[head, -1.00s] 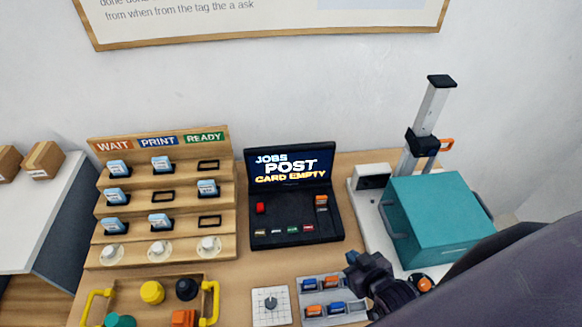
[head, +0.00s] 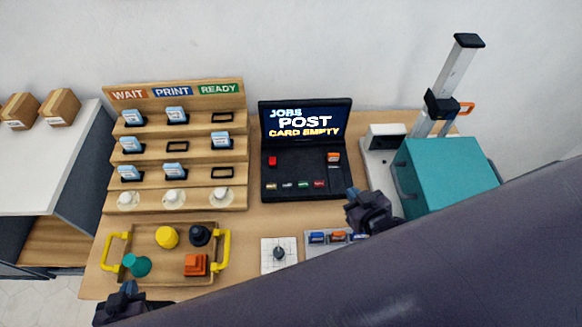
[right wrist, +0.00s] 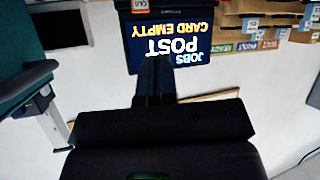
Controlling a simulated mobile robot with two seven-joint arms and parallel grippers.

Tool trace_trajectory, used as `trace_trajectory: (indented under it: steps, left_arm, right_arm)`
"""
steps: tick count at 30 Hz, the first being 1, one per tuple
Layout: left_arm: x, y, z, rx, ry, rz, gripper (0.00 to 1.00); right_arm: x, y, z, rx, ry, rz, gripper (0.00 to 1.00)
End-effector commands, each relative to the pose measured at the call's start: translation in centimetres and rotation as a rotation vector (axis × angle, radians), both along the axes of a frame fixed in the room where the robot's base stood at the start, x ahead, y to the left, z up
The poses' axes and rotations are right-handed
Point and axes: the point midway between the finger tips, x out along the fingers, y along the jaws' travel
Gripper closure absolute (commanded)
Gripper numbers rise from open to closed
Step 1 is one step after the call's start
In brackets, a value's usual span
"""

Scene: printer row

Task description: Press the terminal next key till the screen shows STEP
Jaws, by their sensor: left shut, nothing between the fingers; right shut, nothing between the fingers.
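The black terminal (head: 264,180) stands mid-table, its lit screen (head: 305,122) reading JOBS, POST and CARD EMPTY. Several small coloured keys line its lower front: a yellowish key (head: 271,187), a pale key (head: 287,185), a green key (head: 303,184) and a red key (head: 319,183). Their labels are too small to read. My right gripper (head: 351,192) is shut and empty by the terminal's lower right corner. In the right wrist view its fingers (right wrist: 154,62) overlap the upside-down screen (right wrist: 170,36); the keys are not seen there. My left gripper (head: 129,288) is shut and empty below the wooden tray.
A wooden rack (head: 175,133) of cards stands left of the terminal. A tray (head: 135,240) with yellow handles lies before it. A teal box (head: 445,175) on a scale stands right. A grey card holder (head: 314,249) is partly hidden by my arm.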

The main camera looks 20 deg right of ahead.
Motion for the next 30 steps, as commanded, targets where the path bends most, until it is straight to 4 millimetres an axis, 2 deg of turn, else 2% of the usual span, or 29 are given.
trace_trajectory:
  steps: [1, 6, 12, 21, 25, 30]
  left_arm:
    - [0.0, 0.0, 0.3, 0.000, 0.001, 0.000, 1.00]
    - [-0.2, 0.0, 0.8, 0.000, 0.004, 0.000, 1.00]
    - [-0.4, 0.1, 1.0, 0.000, 0.010, 0.002, 1.00]
    - [-0.6, 0.1, 1.1, 0.000, 0.018, 0.003, 1.00]
    - [-0.7, 0.1, 1.1, 0.000, 0.021, 0.004, 1.00]
    - [-0.9, 0.1, 1.0, 0.000, 0.026, 0.004, 1.00]
  right_arm:
    - [1.9, 0.4, 1.4, -0.007, -0.035, 0.021, 1.00]
    - [7.3, 1.4, 5.2, -0.159, -0.152, 0.102, 1.00]
    - [11.8, 2.6, 9.8, -0.420, -0.345, 0.196, 1.00]
    - [15.7, 5.8, 15.3, -0.783, -0.616, 0.360, 1.00]
    - [16.6, 7.6, 16.9, -0.936, -0.721, 0.448, 1.00]
    - [17.2, 10.1, 18.0, -1.132, -0.839, 0.580, 1.00]
